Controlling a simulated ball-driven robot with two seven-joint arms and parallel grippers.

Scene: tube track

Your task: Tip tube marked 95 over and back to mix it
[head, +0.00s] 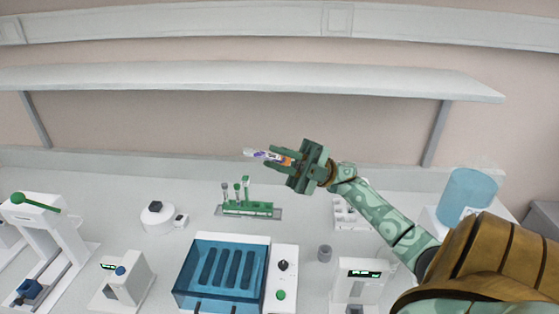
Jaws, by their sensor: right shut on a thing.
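My right gripper (283,158) is raised above the bench, in front of the wall. It is shut on a small tube (260,155) that lies nearly sideways, with its pale end pointing left. The tube shows purple and orange patches. Its number is too small to read, and part of it is hidden by the fingers. A green rack (247,211) stands on the bench below and to the left, with several tubes upright in its left part. My left gripper is not in view.
A blue-lidded device (222,272) stands at the front middle. A white instrument (360,283) and a grey cup (324,253) are to its right. A blue container (467,190) stands at far right. The shelf (250,78) runs above the gripper.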

